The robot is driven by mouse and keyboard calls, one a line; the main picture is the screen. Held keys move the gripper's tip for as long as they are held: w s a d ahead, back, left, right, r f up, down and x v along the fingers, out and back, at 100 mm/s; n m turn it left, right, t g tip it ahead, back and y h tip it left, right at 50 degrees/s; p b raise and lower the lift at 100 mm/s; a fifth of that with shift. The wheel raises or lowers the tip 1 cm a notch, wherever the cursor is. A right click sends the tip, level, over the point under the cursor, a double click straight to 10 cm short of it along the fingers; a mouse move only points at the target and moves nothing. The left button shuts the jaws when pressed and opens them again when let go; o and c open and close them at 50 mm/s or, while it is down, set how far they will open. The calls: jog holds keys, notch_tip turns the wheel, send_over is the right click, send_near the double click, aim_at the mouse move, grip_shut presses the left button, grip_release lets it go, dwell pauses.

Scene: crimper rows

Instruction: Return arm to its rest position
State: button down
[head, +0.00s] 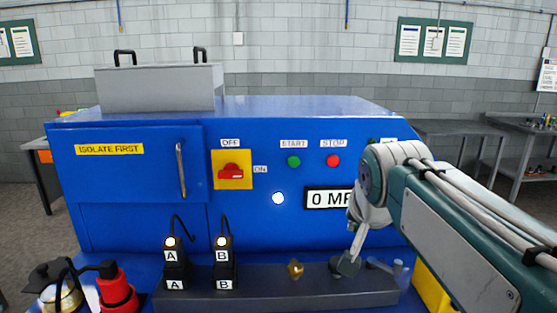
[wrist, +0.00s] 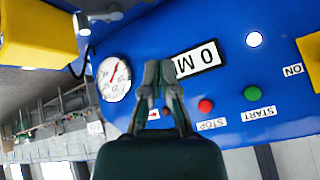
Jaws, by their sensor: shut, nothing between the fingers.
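My arm reaches in from the right in the head view, and my gripper (head: 347,266) points down above the right part of the dark grey bar at the machine's front. In the wrist view my gripper (wrist: 160,72) has its fingertips together with nothing between them. The blue machine (head: 120,212) fills the middle of the head view. My arm hides the right part of its panel, including part of the display (head: 326,198). I cannot tell whether the fingertips touch the bar.
The dark grey bar (head: 262,284) carries black blocks marked A (head: 176,270) and B (head: 223,270) and a brass fitting (head: 295,269). A red bottle-like item (head: 116,290) stands at left. A yellow block (head: 432,290) is right of the gripper. Grey tables (head: 458,128) stand behind.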

jog(key=s+f+n+g, duration=0.2)
jog(key=s+f+n, duration=0.3)
jog(key=s+f, duration=1)
jog(key=shift+s+a+n+y, duration=0.2)
jog(key=shift+s+n+y, duration=0.1)
jog(key=shift+s, duration=0.9)
jog(key=shift+r, duration=0.1)
